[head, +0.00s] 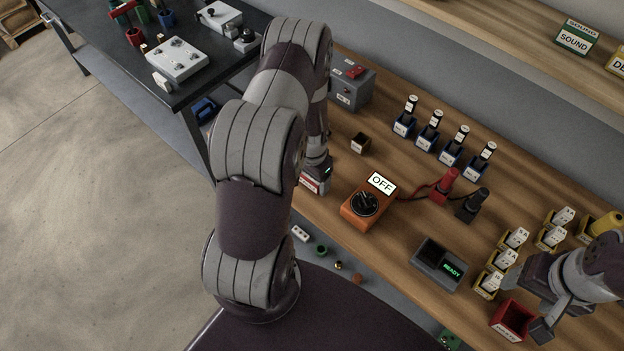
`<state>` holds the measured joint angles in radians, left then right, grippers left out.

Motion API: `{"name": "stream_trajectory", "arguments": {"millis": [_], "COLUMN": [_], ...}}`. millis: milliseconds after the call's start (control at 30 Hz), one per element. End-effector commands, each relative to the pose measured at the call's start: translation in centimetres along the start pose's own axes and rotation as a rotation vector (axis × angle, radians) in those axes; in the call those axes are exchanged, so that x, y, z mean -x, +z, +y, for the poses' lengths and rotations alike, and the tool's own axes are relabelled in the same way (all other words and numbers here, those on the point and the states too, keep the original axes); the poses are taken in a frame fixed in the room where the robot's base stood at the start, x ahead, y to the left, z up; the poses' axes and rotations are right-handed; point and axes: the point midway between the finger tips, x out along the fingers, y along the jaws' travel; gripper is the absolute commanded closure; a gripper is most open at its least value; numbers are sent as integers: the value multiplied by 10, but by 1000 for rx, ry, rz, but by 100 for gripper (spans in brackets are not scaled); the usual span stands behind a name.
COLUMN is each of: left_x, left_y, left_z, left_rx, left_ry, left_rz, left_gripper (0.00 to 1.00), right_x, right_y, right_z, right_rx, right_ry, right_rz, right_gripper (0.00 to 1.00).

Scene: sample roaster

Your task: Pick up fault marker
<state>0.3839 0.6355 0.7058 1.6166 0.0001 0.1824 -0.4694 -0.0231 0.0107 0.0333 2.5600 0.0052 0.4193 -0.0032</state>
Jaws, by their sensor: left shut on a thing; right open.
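My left gripper (318,172) points down at the table's front edge, in the middle of the head view. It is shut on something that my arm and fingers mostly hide. A small red item with a white label (311,185) shows just below and beside its fingers; I cannot tell whether this is the held thing or a holder under it. I cannot make out the fault marker for certain. My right gripper (533,308) is open at the lower right, beside a red open box with a white label (512,319).
An orange meter (364,203) reading OFF, red (445,184) and black (473,204) probes, and a grey READY unit (439,264) stand on the wooden table. Several blue holders with vials (428,138) stand behind. Several yellow holders with white cards (491,282) stand near my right gripper.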

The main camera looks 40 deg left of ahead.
Motion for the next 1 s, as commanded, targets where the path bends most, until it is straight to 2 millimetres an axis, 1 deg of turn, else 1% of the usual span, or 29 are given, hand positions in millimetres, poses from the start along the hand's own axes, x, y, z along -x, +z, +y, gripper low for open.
{"name": "stream_trajectory", "arguments": {"millis": [67,167,200,267,600,700,800,1000], "left_x": [8,26,33,40,86,95,100,102], "left_y": [-1,-1,-4,-14,-65,-74,-78,-79], "left_z": [0,0,3,14,70,80,85,86], "left_rx": [0,0,-3,-6,-5,-3,0,0], "left_ry": [-1,-2,-2,-1,-1,0,0,1], "left_rz": [3,4,4,3,3,1,0,-2], "left_gripper": [52,52,52,52,52,52,52,52], "right_x": [-6,-13,-16,-20,-43,-46,-46,-46], "right_y": [1,2,2,2,5,6,6,6], "right_z": [0,0,0,0,0,0,0,0], "right_rx": [0,0,0,0,0,0,0,0], "right_ry": [0,0,0,0,0,0,0,0], "right_rz": [0,0,0,0,0,0,0,0], "right_gripper": [33,33,33,33,33,33,33,33]}}
